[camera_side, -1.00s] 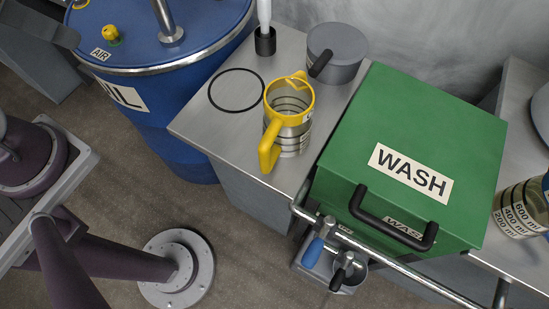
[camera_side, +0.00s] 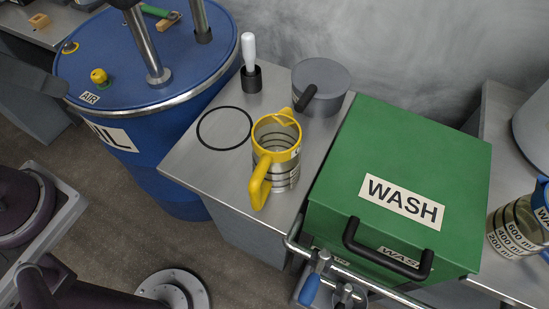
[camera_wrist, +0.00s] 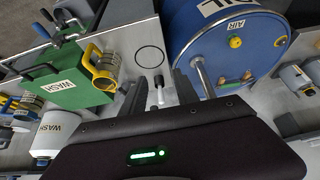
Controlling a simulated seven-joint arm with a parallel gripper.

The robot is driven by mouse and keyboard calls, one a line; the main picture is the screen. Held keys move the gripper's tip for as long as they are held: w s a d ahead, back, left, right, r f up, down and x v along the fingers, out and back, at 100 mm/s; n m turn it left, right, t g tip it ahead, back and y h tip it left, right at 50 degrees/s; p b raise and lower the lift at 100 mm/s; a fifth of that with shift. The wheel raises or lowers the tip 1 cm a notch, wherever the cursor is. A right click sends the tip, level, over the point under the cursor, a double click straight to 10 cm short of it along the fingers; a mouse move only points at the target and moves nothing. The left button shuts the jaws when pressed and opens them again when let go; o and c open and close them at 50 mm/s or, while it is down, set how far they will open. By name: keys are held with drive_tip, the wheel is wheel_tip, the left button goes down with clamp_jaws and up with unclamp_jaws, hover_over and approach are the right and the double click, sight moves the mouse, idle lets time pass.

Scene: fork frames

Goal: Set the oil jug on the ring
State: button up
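The oil jug (camera_side: 282,172), a clear banded jug with a yellow rim and handle, stands upright on a grey metal bench top, its handle toward the front edge. It also shows in the wrist view (camera_wrist: 103,68). The ring (camera_side: 224,128), a thin black circle, lies flat on the bench just left of and behind the jug. It is empty, and the jug stands beside it. The ring is also in the wrist view (camera_wrist: 149,57). My gripper (camera_wrist: 158,92) shows in the wrist view with its dark fingers apart, nothing held, and away from the jug.
A green WASH box (camera_side: 400,185) stands close right of the jug. A grey lidded pot (camera_side: 321,86) and a white-handled brush in a black holder (camera_side: 250,66) stand behind. A blue drum (camera_side: 155,60) is left. A blue-handled jug (camera_side: 515,228) is far right.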

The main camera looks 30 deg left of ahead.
drive_tip(key=shift+o, duration=0.8)
drive_tip(key=w+d+f+m, duration=0.1)
drive_tip(key=w+f+m, duration=0.2)
drive_tip(key=w, duration=0.1)
drive_tip(key=m+g+h, duration=0.4)
drive_tip(key=m, duration=0.8)
approach(254, 197)
drive_tip(key=w+a, duration=0.1)
drive_tip(key=a, duration=0.1)
drive_tip(key=x, duration=1.3)
drive_tip(key=shift+s+d+r, duration=0.1)
drive_tip(key=shift+s+d, duration=0.1)
drive_tip(key=shift+s, duration=0.05)
clamp_jaws()
